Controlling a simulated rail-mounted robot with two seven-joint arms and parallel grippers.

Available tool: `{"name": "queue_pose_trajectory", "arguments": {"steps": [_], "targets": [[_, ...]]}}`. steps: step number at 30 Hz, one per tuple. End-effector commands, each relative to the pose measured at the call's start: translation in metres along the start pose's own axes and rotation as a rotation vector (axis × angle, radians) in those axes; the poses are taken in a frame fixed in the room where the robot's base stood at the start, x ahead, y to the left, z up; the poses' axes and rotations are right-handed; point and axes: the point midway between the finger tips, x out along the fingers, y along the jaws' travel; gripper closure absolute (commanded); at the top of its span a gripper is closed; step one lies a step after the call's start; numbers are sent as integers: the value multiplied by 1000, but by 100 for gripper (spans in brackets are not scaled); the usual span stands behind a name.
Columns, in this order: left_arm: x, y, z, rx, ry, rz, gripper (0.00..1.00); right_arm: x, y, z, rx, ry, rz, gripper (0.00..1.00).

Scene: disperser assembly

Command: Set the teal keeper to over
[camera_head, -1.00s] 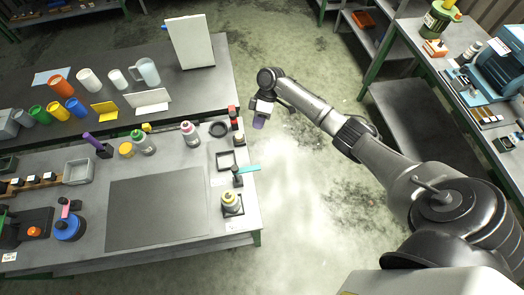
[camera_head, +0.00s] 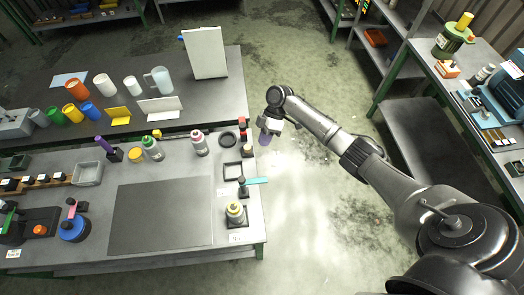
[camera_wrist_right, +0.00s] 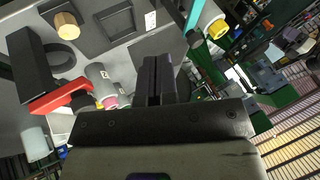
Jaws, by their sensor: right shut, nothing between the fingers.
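The teal keeper (camera_head: 256,181) is a flat bar on a short black post near the right edge of the workbench. It points right, away from the post, and is not above the yellow-capped bottle (camera_head: 235,211) standing in front of it on a dark square base. In the right wrist view the teal bar (camera_wrist_right: 195,15) shows at the top, beside a yellow cap (camera_wrist_right: 217,28). My right gripper (camera_head: 265,139) hangs beyond the bench's right edge, behind the keeper and apart from it. Its fingers (camera_wrist_right: 158,78) are shut and empty. My left gripper is not in view.
A dark square frame (camera_head: 233,170), a black ring (camera_head: 228,138) and a red-topped black block (camera_head: 242,130) stand along the bench's right side. A grey mat (camera_head: 162,214) covers the middle. Open floor lies right of the bench.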

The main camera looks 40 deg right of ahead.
Motion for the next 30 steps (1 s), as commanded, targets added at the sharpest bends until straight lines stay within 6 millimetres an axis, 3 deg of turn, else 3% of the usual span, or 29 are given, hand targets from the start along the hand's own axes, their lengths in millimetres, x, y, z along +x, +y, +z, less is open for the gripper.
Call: {"name": "queue_pose_trajectory", "arguments": {"steps": [15, 21, 30], "targets": [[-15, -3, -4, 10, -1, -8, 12, 91, -2, -1, 1, 0, -3, 100], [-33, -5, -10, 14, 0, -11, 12, 99, -26, -1, -1, -1, -2, 100], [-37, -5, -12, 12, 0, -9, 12, 107, -36, 0, 0, 0, 0, 100]]}}
